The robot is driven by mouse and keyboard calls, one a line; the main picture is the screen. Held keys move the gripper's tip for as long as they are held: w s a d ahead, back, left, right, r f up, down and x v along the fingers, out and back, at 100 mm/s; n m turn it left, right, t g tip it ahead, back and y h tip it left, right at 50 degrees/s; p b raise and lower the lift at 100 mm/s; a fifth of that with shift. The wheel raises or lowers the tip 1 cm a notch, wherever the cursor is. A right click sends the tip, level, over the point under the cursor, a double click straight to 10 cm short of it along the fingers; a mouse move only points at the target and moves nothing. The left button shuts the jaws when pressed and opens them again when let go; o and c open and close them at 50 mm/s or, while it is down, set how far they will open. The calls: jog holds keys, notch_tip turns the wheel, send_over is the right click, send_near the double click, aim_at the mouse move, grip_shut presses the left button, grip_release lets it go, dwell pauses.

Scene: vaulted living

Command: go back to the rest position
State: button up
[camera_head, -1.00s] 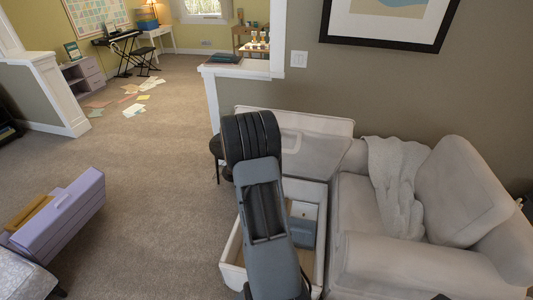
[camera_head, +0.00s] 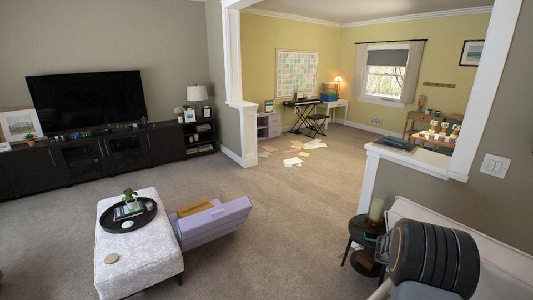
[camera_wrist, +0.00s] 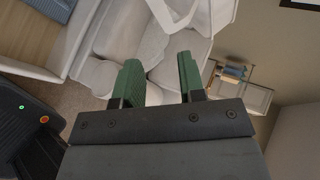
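My gripper (camera_wrist: 159,62) shows in the wrist view, with two green fingers spread apart and nothing between them. Beyond the fingers lies pale upholstered seating (camera_wrist: 190,65), apart from them as far as I can tell. In the head view, a dark, ribbed part of my arm is at the lower right; my gripper is not visible there.
A round dark side table (camera_head: 362,232) with a candle (camera_head: 376,210) stands beside my arm, near a half wall (camera_head: 425,170). Papers (camera_head: 292,161) lie farther off. Carpet between is clear.

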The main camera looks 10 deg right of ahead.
jog(key=s+a+f+m+g+y, duration=0.2)
jog(key=s+a+f+m, duration=0.15)
jog(key=m, duration=0.85)
jog(key=s+a+r+m+t+y, duration=0.2)
jog(key=a+m, duration=0.6)
jog(key=a, duration=0.4)
jog(key=s+a+r+m+t+y+b, duration=0.1)
jog(key=s+a+r+m+t+y, duration=0.1)
jog(key=s+a+r+m+y, duration=0.2)
jog(key=s+a+r+m+t+y, duration=0.2)
jog(key=a+r+m, duration=0.6)
jog(key=a, duration=1.1)
jog(key=s+m+y, duration=0.1)
jog(key=m, duration=0.3)
jog(key=shift+s+a+r+m+t+y+b, duration=0.25)
jog(key=shift+s+a+m+t+y+b, duration=0.05)
jog(key=shift+s+a+y+b, duration=0.1)
jog(key=shift+d, duration=0.2)
